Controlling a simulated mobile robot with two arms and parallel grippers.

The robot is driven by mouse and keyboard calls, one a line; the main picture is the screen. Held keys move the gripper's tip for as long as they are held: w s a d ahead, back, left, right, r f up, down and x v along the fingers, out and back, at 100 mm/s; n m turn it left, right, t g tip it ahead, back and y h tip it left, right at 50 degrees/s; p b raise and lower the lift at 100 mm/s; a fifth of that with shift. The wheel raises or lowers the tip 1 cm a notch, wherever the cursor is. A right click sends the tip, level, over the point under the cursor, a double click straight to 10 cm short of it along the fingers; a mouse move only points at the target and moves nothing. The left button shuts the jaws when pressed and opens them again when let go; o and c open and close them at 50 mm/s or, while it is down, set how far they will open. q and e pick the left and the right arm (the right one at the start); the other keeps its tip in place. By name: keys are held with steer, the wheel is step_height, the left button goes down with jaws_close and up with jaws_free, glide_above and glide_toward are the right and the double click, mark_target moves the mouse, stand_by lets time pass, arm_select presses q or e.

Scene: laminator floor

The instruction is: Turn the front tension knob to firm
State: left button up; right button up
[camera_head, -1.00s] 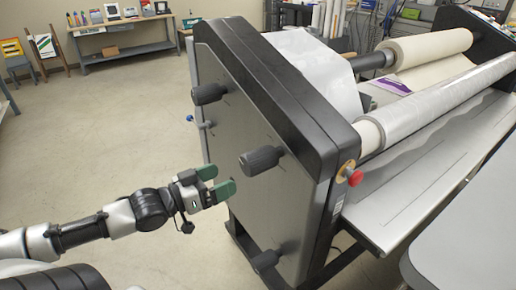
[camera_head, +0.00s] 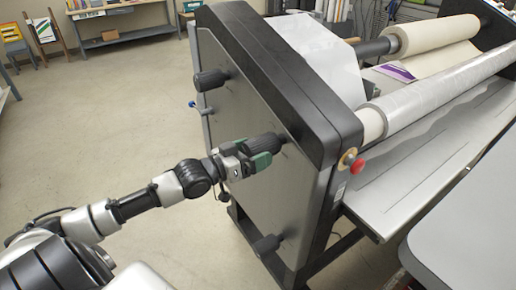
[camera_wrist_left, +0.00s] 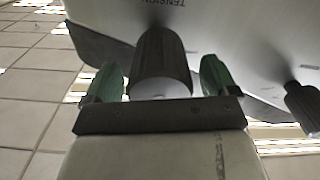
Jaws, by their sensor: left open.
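The black ribbed tension knob (camera_head: 268,141) sticks out from the laminator's grey side panel, near its front edge. My left gripper (camera_head: 252,153) is at this knob, with its green fingers open on either side of it. In the left wrist view the knob (camera_wrist_left: 161,62) stands between the two fingers (camera_wrist_left: 161,85), with a visible gap to each. The word TENSION (camera_wrist_left: 166,3) is printed on the panel by the knob and is partly cut off. The knob's setting cannot be read. My right gripper is not in view.
Another black knob (camera_head: 210,79) sits further back on the panel, and one (camera_head: 266,243) sits low down. A red button (camera_head: 357,166) is at the front corner. A grey table surface (camera_head: 465,225) stands at the right. The floor left of the machine is clear.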

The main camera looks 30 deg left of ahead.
arm_select(q)
steer(key=shift+x, duration=0.75)
steer(key=c, duration=0.9)
steer(key=shift+m, duration=0.3)
steer(key=m, duration=0.6)
steer(key=shift+a, duration=0.1)
steer(key=m, duration=0.3)
steer(key=shift+m, duration=0.3)
steer(key=shift+r+m, duration=0.1)
steer(key=shift+m, duration=1.6)
